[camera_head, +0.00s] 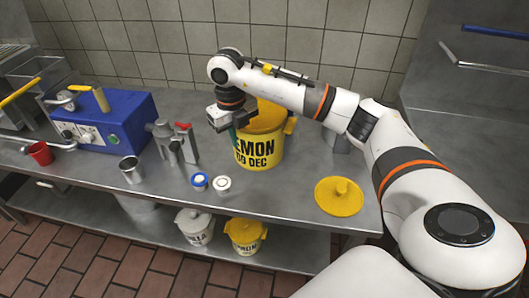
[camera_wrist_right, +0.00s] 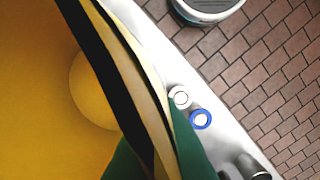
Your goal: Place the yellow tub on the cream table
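A large yellow tub (camera_head: 262,150) with black LEMON 09 DEC lettering stands upright on the grey metal table (camera_head: 275,195), near its middle. My right gripper (camera_head: 236,128) is at the tub's left rim, pointing down. In the wrist view the green fingers (camera_wrist_right: 160,155) of my right gripper lie on both sides of the tub's rim (camera_wrist_right: 122,70). Whether they press on it is unclear. The yellow interior (camera_wrist_right: 35,100) fills the left of that view. No cream-coloured table is distinguishable. My left gripper is out of view.
A yellow lid (camera_head: 340,197) lies right of the tub. Two small jars (camera_head: 211,183), a metal cup (camera_head: 132,170), a red-handled metal device (camera_head: 177,143) and a blue machine (camera_head: 105,125) stand left. White (camera_head: 195,226) and yellow (camera_head: 246,236) smaller tubs sit on the lower shelf.

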